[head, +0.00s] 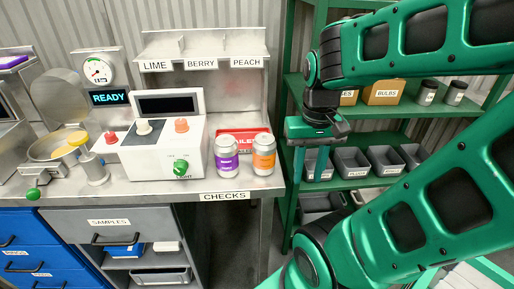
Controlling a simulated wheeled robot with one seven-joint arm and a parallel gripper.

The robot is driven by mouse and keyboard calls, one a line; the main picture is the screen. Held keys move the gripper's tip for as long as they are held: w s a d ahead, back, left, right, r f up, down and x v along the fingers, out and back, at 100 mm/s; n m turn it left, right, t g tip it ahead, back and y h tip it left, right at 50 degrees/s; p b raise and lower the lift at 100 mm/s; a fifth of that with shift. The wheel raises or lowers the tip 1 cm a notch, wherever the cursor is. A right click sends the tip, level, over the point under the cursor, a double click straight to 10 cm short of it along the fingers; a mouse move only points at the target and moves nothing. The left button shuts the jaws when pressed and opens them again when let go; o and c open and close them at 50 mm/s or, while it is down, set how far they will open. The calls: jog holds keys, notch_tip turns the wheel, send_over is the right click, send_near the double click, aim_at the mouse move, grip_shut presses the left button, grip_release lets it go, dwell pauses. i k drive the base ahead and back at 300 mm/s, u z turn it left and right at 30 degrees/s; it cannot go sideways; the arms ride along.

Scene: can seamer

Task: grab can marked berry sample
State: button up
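A can with a purple label (226,156) stands upright on the steel counter, right of the white machine. Its small lettering is too blurred to read. A can with an orange label (263,155) stands close to its right. My gripper (311,172) hangs to the right of both cans, in front of the green shelving. It points down, looks open with its fingers apart, and holds nothing that I can see.
A rack labelled LIME, BERRY and PEACH (201,64) stands behind the cans and looks empty. A red bin (237,136) sits behind them. The white control box (165,150) is left of them. The counter edge marked CHECKS (224,196) is clear.

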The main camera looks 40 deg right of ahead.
aim_at(226, 150)
jog(key=z, duration=2.6)
jog(key=k, duration=1.75)
jog(key=u, duration=0.4)
jog(key=i, duration=0.5)
jog(key=u, duration=0.05)
